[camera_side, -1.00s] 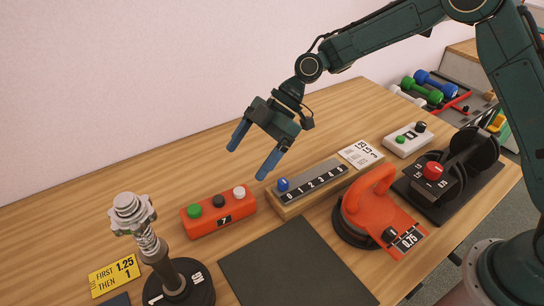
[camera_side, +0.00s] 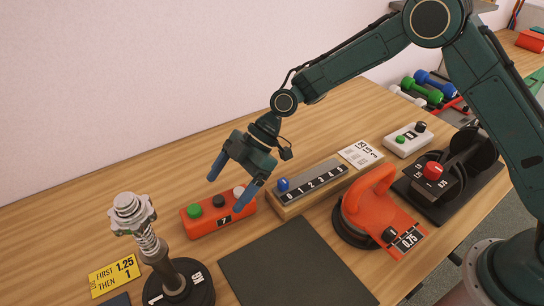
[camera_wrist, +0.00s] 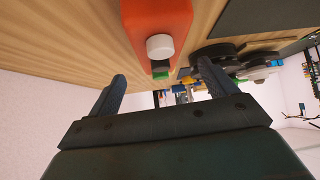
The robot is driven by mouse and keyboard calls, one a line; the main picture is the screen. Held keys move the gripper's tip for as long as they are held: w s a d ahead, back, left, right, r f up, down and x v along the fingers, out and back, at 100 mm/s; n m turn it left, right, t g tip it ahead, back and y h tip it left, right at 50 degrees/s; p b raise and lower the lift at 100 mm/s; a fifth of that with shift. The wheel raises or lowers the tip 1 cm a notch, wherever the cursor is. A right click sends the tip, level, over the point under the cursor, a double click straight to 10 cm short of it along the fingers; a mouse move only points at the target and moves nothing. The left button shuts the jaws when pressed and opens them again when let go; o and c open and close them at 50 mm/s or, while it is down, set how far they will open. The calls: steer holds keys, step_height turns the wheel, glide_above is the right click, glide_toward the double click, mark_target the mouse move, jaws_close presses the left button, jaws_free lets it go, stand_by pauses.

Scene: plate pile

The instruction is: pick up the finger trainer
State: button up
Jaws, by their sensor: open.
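An orange-red block (camera_side: 222,222) with a green, a black and a white knob on top and a "7" label looks like the finger trainer. It lies on the wooden table left of centre in the side view. My gripper (camera_side: 227,192) is open and empty, its two blue fingers pointing down over the block. One fingertip overlaps the block's right end in the picture; contact cannot be told. In the wrist view the block (camera_wrist: 157,12) is at the top centre, its white knob just beyond the gap between my fingers (camera_wrist: 162,72).
A spring-collared post (camera_side: 150,245) on a black disc stands left. A numbered slider box (camera_side: 315,192) lies right of the block, with an orange-handled weight (camera_side: 372,205) beyond. A white knob box (camera_side: 408,140) is farther back. A dark mat (camera_side: 290,265) lies empty in front.

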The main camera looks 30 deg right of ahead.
mark_target(220, 197)
steer(key=shift+x, duration=2)
steer(key=c, duration=1.4)
